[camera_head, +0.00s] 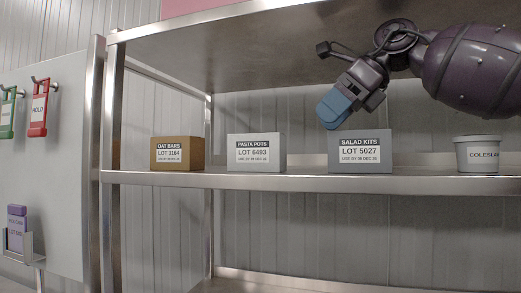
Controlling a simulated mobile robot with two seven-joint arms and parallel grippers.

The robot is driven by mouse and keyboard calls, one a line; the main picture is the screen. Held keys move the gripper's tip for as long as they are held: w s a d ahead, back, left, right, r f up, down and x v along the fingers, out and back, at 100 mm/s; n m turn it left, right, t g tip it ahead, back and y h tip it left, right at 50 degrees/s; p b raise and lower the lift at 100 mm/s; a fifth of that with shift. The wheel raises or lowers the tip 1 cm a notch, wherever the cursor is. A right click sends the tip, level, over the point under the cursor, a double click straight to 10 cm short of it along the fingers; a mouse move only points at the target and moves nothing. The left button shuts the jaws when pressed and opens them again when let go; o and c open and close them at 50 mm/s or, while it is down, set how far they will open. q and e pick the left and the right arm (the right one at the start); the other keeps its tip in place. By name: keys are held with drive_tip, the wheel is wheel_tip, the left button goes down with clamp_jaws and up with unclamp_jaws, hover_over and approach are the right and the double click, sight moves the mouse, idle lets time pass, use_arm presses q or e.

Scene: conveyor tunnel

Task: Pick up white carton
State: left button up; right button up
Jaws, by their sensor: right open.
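A white carton (256,153) labelled PASTA POTS, LOT 6493, stands upright on the metal shelf (300,182), left of the middle. My right gripper (334,112) comes in from the upper right, with blue fingers pointing down and left. It is open and empty, above and to the right of the white carton and apart from it. Its fingertips are just above and left of the grey carton's top. My left gripper is not in view.
A brown OAT BARS carton (178,154) stands left of the white one. A grey SALAD KITS carton (360,153) and a COLESLAW tub (477,155) stand to the right. An upper shelf (240,45) lies overhead. A metal post (95,150) stands at left.

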drive_tip(key=p, duration=0.2)
approach(258, 135)
drive_tip(key=w+a+f, duration=0.1)
drive_tip(key=w, duration=0.1)
drive_tip(key=w+a+f, duration=0.2)
drive_tip(key=shift+w+a+f, duration=0.1)
drive_tip(key=shift+a, duration=0.2)
drive_tip(key=shift+x, duration=2.55)
drive_tip(key=shift+d, duration=0.1)
drive_tip(key=c, duration=1.1)
